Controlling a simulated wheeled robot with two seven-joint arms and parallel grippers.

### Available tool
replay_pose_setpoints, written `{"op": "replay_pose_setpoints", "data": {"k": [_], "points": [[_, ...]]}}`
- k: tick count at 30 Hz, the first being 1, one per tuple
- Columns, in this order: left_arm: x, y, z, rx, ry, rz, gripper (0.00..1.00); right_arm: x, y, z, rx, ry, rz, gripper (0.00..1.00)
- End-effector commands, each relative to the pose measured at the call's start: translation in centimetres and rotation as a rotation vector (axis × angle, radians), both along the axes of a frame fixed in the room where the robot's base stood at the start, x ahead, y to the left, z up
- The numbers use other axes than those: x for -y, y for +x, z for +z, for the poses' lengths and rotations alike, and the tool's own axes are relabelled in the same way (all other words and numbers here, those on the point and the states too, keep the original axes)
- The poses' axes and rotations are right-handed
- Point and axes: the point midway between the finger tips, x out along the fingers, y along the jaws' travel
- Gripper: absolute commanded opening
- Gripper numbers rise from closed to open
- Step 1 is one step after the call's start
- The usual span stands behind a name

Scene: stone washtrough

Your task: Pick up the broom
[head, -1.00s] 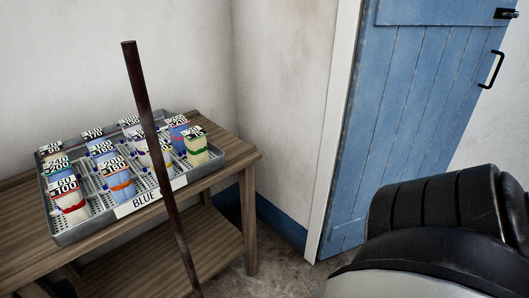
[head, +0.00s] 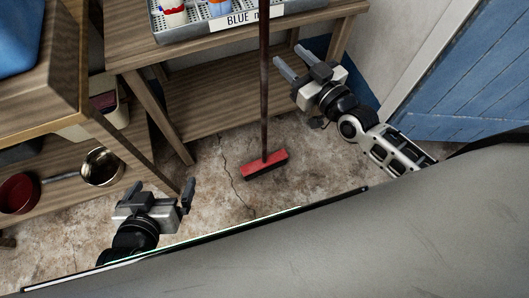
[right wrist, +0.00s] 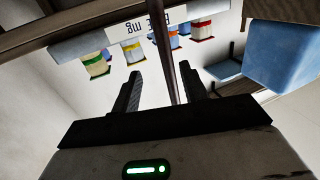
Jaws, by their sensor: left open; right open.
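The broom stands upright on the floor, its dark brown handle (head: 264,85) rising in front of the wooden table. Its red head with dark bristles (head: 264,165) rests on the floor. My right gripper (head: 287,57) is open just right of the handle in the head view, fingers pointing toward it. In the right wrist view the handle (right wrist: 171,70) shows in line with the gap between the open fingers (right wrist: 160,78); I cannot tell whether it is between them. My left gripper (head: 161,186) is open and empty at lower left, apart from the broom. The handle's top is out of view.
The table (head: 215,98) behind the broom carries a metal tray (head: 290,14) of colourful packets. A shelf at left holds a steel pan (head: 102,168) and a red bowl (head: 18,193). A blue door (head: 470,75) is at right. Floor around the broom head is clear.

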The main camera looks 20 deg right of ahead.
Motion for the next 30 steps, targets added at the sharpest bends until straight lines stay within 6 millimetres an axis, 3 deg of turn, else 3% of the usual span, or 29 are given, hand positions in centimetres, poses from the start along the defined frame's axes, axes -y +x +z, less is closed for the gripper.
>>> {"op": "replay_pose_setpoints", "data": {"k": [4, 13, 21, 30], "points": [[0.0, 0.1, 0.0, 0.003, 0.0, 0.0, 1.0, -1.0, 2.7, 0.0, 0.001, 0.001, 0.0, 0.44], [0.0, 0.2, 0.3, 0.004, 0.001, -0.001, 1.0, -2.0, 4.8, 0.3, -0.001, 0.001, 0.001, 0.44], [-0.1, 0.1, 0.2, 0.001, 0.01, -0.003, 1.0, -3.7, 8.2, 0.7, -0.002, -0.001, 0.001, 0.44], [-0.1, 0.0, 0.0, -0.004, 0.01, -0.003, 1.0, -3.9, 8.7, 0.7, -0.004, 0.0, 0.002, 0.44]]}}
